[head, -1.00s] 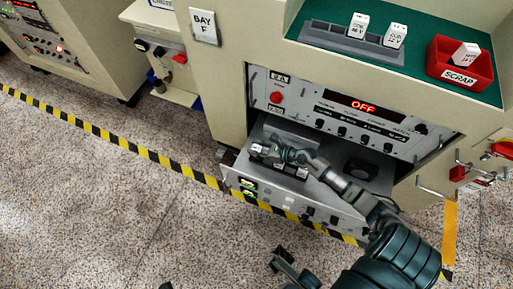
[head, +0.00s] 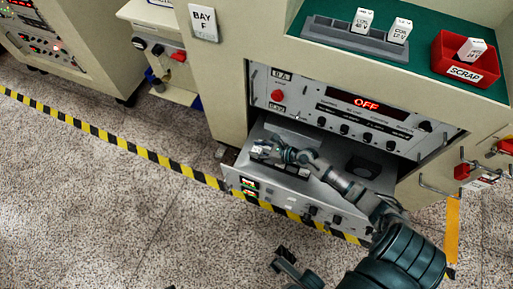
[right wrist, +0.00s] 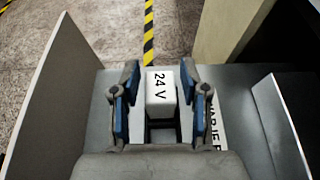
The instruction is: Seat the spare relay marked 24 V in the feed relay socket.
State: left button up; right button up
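The white relay marked 24 V (right wrist: 161,88) stands between the fingers of my right gripper (right wrist: 161,80) in the right wrist view. A dark base or socket (right wrist: 162,132) shows beside its lower end; how deep it sits cannot be told. The fingers are spread, with a narrow gap on each side of the relay. In the head view my right gripper (head: 270,152) is over the left part of the pulled-out drawer (head: 325,200), and the relay is a small pale block at its tips. A dark gripper (head: 285,262), seemingly my left, is at the bottom edge, its fingers unclear.
A grey rack (head: 355,37) on the green top holds relays marked 48 V (head: 362,20) and 12 V (head: 400,30). A red scrap box (head: 450,68) holds another relay (head: 472,48). The panel display (head: 366,102) reads OFF. Upright plates flank the gripper in the wrist view.

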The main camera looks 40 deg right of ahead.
jog(key=shift+o, duration=0.5)
jog(key=shift+f, duration=0.15)
jog(key=shift+s, duration=0.1)
jog(key=shift+s+d, duration=0.1)
jog(key=shift+s, duration=0.15)
jog(key=v, duration=1.1)
jog(key=shift+d+r, duration=0.15)
jog(key=shift+r, duration=0.1)
